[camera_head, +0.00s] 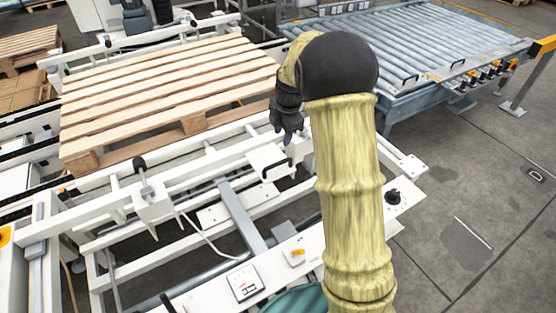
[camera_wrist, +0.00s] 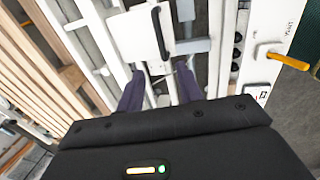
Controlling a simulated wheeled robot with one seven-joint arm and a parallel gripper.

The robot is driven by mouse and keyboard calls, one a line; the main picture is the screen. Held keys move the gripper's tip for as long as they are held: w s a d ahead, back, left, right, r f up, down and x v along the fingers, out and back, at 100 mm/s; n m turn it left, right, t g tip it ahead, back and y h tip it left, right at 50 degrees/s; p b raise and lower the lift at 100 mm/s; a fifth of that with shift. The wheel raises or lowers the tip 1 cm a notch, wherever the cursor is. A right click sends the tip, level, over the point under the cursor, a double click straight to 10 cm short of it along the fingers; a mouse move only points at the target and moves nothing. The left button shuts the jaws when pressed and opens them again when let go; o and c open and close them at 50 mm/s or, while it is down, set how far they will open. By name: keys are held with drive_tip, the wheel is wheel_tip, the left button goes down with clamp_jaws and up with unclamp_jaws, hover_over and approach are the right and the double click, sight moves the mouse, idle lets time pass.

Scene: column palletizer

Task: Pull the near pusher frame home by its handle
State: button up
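The near pusher frame (camera_head: 225,160) is a white beam structure along the near side of the wooden pallet. Its handle (camera_head: 275,168) looks like a dark bar on a white plate, just below my gripper in the head view. In the wrist view the black handle (camera_wrist: 161,32) stands near the top, beyond the fingertips. My gripper (camera_head: 284,130) hangs above the frame, pointing down. In the wrist view my gripper (camera_wrist: 160,80) has two dark fingers spread apart with nothing between them. The handle is apart from the fingers. My arm hides part of the frame's right side.
A slatted wooden pallet (camera_head: 165,90) lies beyond the frame. A white control panel (camera_head: 245,283) with a gauge and an orange switch (camera_head: 297,252) is nearer; an orange lever (camera_wrist: 288,60) shows in the wrist view. A roller conveyor (camera_head: 420,45) stands at back right.

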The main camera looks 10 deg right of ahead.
sight(277, 163)
drive_tip(key=w+f, duration=0.1)
drive_tip(key=f, duration=0.8)
drive_tip(key=w+a+f, duration=0.1)
drive_tip(key=f, duration=0.4)
drive_tip(key=shift+w+f, duration=0.15)
drive_tip(key=shift+w, duration=0.2)
clamp_jaws()
